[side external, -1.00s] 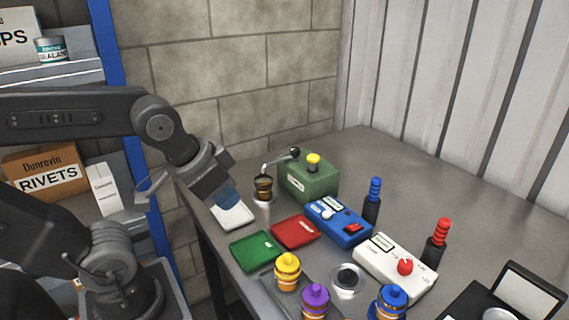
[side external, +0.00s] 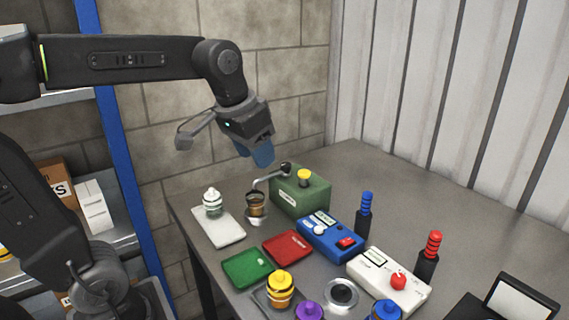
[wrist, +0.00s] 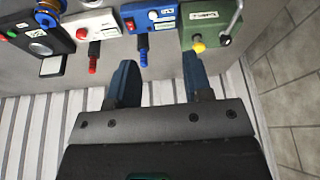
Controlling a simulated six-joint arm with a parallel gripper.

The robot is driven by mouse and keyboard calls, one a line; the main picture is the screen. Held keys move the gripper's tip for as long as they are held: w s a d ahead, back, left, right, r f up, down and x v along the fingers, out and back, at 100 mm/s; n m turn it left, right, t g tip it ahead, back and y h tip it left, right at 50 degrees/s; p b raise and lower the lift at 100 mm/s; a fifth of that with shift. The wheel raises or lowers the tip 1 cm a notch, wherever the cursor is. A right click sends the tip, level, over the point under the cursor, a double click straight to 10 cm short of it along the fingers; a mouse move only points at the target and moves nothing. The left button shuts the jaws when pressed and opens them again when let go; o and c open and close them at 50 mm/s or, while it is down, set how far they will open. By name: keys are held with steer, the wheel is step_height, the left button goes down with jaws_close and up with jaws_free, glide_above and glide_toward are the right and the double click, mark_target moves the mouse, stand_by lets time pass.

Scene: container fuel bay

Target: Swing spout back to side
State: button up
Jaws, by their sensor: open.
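The spout (side external: 268,179) is a thin grey metal tube with a dark knob at its pivot on the green dispenser box (side external: 312,197). Its outlet end reaches left over an open amber jar (side external: 256,207). In the wrist view the spout (wrist: 235,19) is at the top right, beside the green box (wrist: 205,27) and its yellow button (wrist: 198,46). My gripper (side external: 258,156) is open and empty, in the air above the spout. Its blue fingers (wrist: 160,82) are spread apart in the wrist view.
A jar with a white lid (side external: 212,203) stands on the white tray (side external: 228,232). Red (side external: 288,246) and green (side external: 246,267) trays, a blue box (side external: 333,238), and a white box (side external: 385,281) are in front. The back right of the table is clear.

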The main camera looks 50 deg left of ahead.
steer(key=shift+o, duration=0.8)
steer(key=w+a+r+n+g, duration=0.1)
steer(key=w+a+r+g, duration=0.1)
steer(key=w+a, duration=0.6)
steer(key=w, duration=0.4)
steer(key=shift+w+a, duration=0.2)
steer(key=shift+a, duration=0.05)
steer(key=n+g, duration=0.1)
steer(key=g, duration=0.1)
glide_above(286, 164)
step_height(286, 164, down, 4)
step_height(286, 164, down, 14)
steer(key=shift+r, duration=0.15)
jaws_close()
